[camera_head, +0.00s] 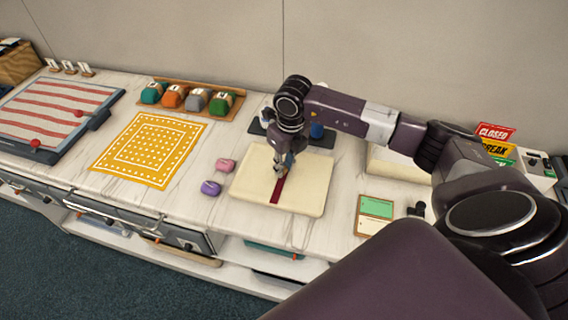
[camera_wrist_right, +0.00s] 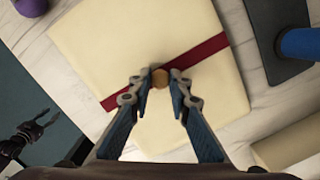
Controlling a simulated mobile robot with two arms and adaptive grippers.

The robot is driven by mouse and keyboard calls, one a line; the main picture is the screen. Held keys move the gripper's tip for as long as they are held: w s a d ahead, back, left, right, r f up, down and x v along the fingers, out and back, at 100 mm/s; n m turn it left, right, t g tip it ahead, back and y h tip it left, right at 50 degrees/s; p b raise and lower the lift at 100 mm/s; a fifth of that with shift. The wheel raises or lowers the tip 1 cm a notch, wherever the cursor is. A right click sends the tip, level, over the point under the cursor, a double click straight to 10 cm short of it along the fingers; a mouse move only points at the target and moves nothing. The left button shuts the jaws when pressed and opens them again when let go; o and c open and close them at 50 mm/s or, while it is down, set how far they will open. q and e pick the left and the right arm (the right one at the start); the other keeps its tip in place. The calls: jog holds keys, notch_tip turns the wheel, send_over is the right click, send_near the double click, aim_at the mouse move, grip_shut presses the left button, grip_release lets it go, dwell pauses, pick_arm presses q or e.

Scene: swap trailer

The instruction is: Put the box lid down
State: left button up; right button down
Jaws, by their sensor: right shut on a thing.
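The box lid (camera_head: 308,183) is a flat cream square with a dark red stripe across it and a small round wooden knob (camera_wrist_right: 160,78) in its middle. It lies level at or just above the marble counter; I cannot tell if there is a gap. My right gripper (camera_head: 281,172) points down over the lid's middle. In the right wrist view its two fingers (camera_wrist_right: 158,88) are shut on the knob from both sides. A dark gripper-like part, probably my left gripper (camera_wrist_right: 28,132), shows small at the lower left of the right wrist view.
A cream box (camera_head: 385,166) stands right of the lid, partly behind my arm. Pink (camera_head: 226,165) and purple (camera_head: 211,188) pieces lie just left of the lid. A dark tray with a blue cup (camera_head: 317,131) is behind it. A green-and-white card (camera_head: 375,211) lies at the right.

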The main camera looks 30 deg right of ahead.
aim_at(287, 177)
jog(key=shift+f, duration=0.1)
jog(key=shift+f, duration=0.15)
jog(key=c, duration=1.8)
grip_release()
jog(key=shift+r, duration=0.35)
notch_tip(287, 177, up, 12)
jog(key=s+b, duration=0.1)
jog(key=b, duration=0.2)
jog(key=shift+s+f, duration=0.15)
jog(key=shift+s, duration=0.1)
